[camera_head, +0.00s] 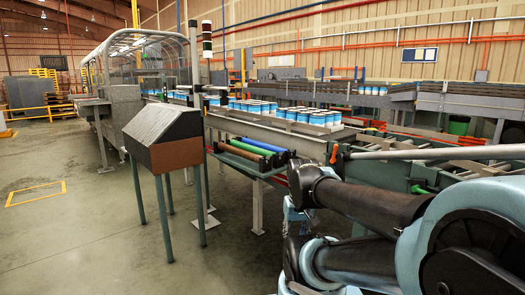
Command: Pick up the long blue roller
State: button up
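A long blue roller (252,147) lies in a row of long rollers on a low rack beside the conveyor, near the middle of the view.
A grey and brown box-shaped stand (165,138) on green legs stands left of the rollers. The conveyor (290,132) behind carries several blue-and-white cans (306,116). A pale bar (430,152) crosses at the right. The concrete floor (110,230) at the front left is clear.

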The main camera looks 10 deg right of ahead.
aim_at(247, 140)
jog(key=i, duration=0.85)
